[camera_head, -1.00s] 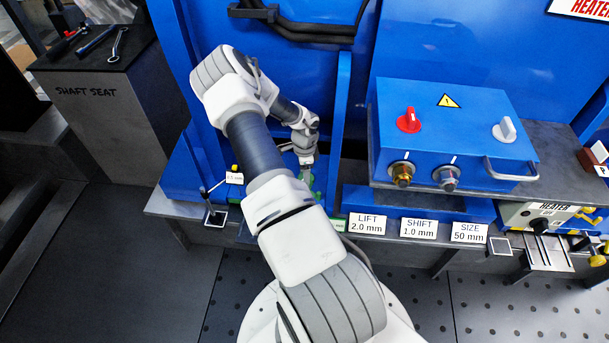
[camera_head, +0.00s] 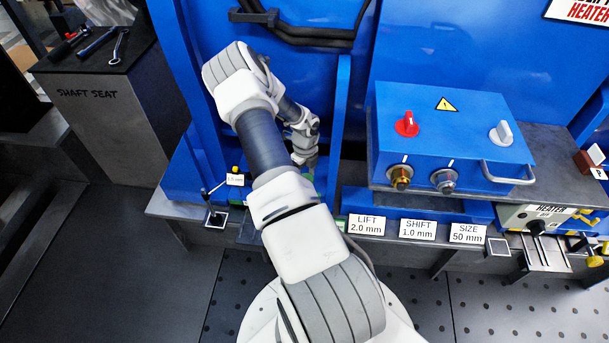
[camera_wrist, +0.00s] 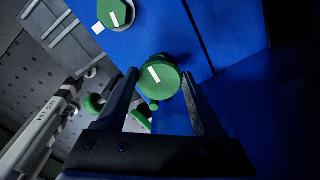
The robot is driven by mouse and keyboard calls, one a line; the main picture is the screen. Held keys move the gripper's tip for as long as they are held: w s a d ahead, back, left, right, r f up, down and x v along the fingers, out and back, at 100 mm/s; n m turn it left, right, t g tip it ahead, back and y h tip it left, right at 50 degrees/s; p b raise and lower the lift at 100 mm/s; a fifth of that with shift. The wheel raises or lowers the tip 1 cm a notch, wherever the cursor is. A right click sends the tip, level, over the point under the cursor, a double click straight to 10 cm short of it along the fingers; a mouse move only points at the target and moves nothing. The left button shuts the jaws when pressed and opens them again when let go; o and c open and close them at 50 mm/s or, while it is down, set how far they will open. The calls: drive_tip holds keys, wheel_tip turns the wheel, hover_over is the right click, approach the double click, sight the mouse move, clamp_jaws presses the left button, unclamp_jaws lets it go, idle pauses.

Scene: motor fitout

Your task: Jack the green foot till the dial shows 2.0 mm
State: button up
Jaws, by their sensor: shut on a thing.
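In the wrist view, my gripper (camera_wrist: 160,77) has its two dark fingers on either side of a round green knob (camera_wrist: 163,85) with a white mark on its top, and is shut on it. The mark leans up and left. A second green knob (camera_wrist: 115,12) with a white mark is at the top left, apart from the fingers. In the head view, my gripper (camera_head: 306,168) is low by the blue machine base, mostly hidden by my arm. A small white readout (camera_head: 235,180) in mm stands left of it; its digits are too small to read surely.
A plate reading LIFT 2.0 mm (camera_head: 367,225) is on the bench front, beside SHIFT 1.0 mm (camera_head: 417,230) and SIZE 50 mm (camera_head: 467,234) plates. A blue control box (camera_head: 452,140) stands to the right. A blue upright (camera_head: 340,130) is close right of my gripper.

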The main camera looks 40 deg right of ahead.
drive_tip(key=m, duration=0.5)
drive_tip(key=shift+d+f, duration=0.1)
idle(0.5)
drive_tip(key=o, duration=1.4)
